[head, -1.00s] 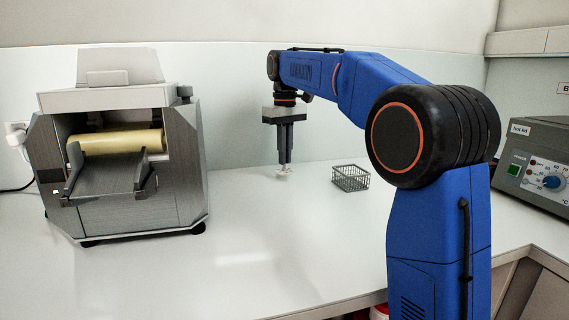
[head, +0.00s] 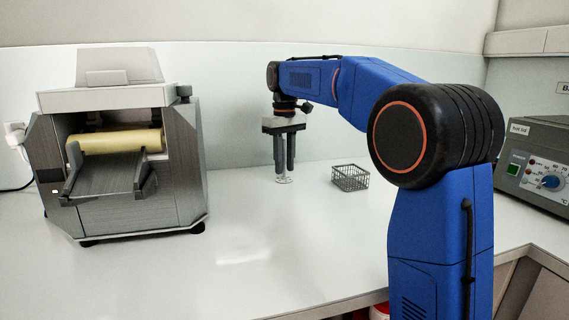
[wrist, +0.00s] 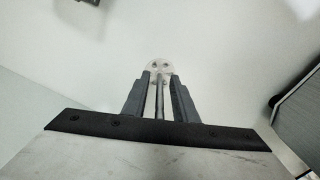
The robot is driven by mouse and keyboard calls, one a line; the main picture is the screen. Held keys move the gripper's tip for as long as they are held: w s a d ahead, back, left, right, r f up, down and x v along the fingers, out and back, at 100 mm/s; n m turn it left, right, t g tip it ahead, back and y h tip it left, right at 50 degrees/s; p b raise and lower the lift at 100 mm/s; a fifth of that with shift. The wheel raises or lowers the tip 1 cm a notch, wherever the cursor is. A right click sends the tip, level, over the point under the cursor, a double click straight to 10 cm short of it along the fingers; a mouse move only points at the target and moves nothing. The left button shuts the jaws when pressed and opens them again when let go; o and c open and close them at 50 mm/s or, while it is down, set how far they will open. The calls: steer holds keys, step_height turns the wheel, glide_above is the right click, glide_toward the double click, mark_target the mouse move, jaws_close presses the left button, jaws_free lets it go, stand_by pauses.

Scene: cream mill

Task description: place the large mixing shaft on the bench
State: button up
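The large mixing shaft (head: 284,180) is a thin metal rod with a pale, holed disc at its lower end. In the head view the disc is low at the bench top, seemingly resting on it, with the rod upright. My gripper (head: 283,171) points straight down over it, its two dark fingers apart on either side of the rod. In the wrist view the rod (wrist: 160,98) runs between the fingers of my gripper (wrist: 161,80), with narrow gaps beside it, and the disc shows beyond the fingertips. The white bench (head: 245,225) lies below.
A small wire basket (head: 350,178) stands just right of the gripper. A grey machine with a yellowish roller (head: 120,141) stands on the left. A control box with a blue dial (head: 550,183) is at the far right. The front middle of the bench is clear.

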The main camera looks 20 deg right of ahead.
step_height(320, 180, up, 12)
steer(key=shift+f, duration=0.2)
steer(key=shift+r, duration=0.35)
steer(key=shift+s, duration=0.1)
